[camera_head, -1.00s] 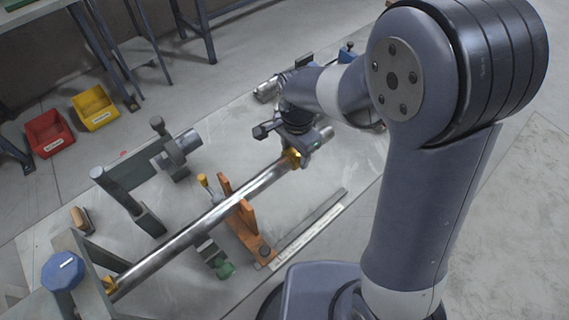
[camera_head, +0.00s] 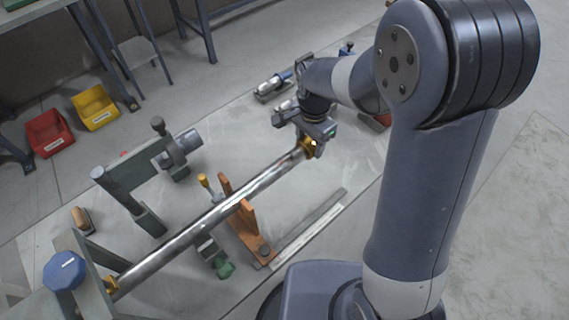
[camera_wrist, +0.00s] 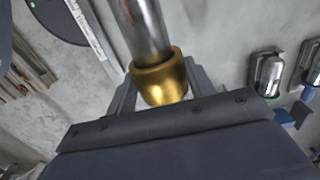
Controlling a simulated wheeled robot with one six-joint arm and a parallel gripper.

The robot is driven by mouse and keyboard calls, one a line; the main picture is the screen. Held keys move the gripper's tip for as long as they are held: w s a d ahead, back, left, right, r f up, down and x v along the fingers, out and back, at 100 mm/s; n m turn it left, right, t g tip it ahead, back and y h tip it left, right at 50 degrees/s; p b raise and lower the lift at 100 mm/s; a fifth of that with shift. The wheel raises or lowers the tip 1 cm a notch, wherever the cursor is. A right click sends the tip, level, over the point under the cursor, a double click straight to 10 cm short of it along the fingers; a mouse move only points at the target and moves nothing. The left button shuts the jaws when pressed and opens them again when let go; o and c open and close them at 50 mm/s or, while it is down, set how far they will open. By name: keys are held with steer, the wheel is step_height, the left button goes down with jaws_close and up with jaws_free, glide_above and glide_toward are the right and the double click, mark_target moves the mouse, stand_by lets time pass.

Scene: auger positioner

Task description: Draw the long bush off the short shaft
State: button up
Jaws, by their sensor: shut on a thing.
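A gold bush (camera_head: 306,149) is at the upper right end of a polished steel shaft (camera_head: 231,203). My gripper (camera_head: 314,140) is shut on this bush. In the wrist view the bush (camera_wrist: 160,78) sits between my grey fingers, with the shaft (camera_wrist: 140,25) running into its far mouth. How much shaft is inside the bush is hidden. Another gold bush (camera_head: 111,284) is at the lower left end of the shaft, by a grey upright plate (camera_head: 92,270).
A grey post and arm fixture (camera_head: 130,189) stands to the left. Red (camera_head: 48,134) and yellow (camera_head: 96,107) bins lie on the floor. Metal cylinders (camera_head: 272,86) lie beyond my gripper.

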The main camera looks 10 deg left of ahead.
steer(key=w+d+p, duration=0.1)
steer(key=w+d, duration=0.7)
steer(key=w, duration=0.1)
steer(key=shift+w, duration=0.2)
stand_by(1.6)
